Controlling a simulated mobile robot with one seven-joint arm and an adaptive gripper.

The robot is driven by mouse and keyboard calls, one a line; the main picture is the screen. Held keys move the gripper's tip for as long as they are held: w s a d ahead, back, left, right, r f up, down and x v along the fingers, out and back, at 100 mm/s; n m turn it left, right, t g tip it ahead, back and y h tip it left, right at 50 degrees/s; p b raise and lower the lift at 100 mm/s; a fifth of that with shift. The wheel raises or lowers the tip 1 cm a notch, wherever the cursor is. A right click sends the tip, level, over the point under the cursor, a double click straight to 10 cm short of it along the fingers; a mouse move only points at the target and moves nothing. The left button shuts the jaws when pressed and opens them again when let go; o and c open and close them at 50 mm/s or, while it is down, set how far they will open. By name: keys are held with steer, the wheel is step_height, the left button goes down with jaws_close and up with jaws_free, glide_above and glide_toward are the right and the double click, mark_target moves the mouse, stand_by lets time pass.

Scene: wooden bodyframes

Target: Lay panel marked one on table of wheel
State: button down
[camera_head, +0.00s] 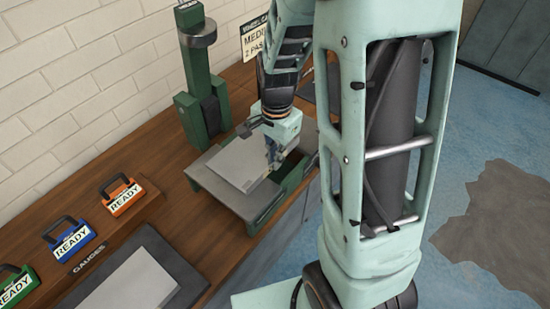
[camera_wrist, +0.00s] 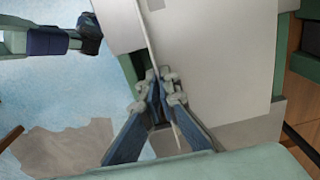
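A flat grey panel (camera_head: 243,163) lies over the table (camera_head: 213,190) of the green machine in the head view. No number shows on it, and I cannot tell whether it rests fully on the table. My gripper (camera_head: 272,150) is at its right edge. In the wrist view the panel (camera_wrist: 225,55) fills the right side. The two blue-grey fingertips (camera_wrist: 157,82) stand close on either side of its thin edge and appear shut on it. The green column (camera_head: 203,90) of the machine rises behind the table. The wheel itself cannot be made out clearly.
Another grey panel (camera_head: 130,285) lies on a dark tray (camera_head: 167,251) at the front of the wooden bench. Orange (camera_head: 122,196), blue (camera_head: 69,239) and green (camera_head: 16,287) READY blocks stand along the wall side. A sign (camera_head: 255,38) is at the back. Blue floor is open to the right.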

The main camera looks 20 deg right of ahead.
steer(key=shift+f, duration=0.1)
stand_by(0.3)
steer(key=c, duration=1.5)
jaws_free()
steer(key=shift+r+p, duration=2.85)
steer(key=shift+r, duration=0.7)
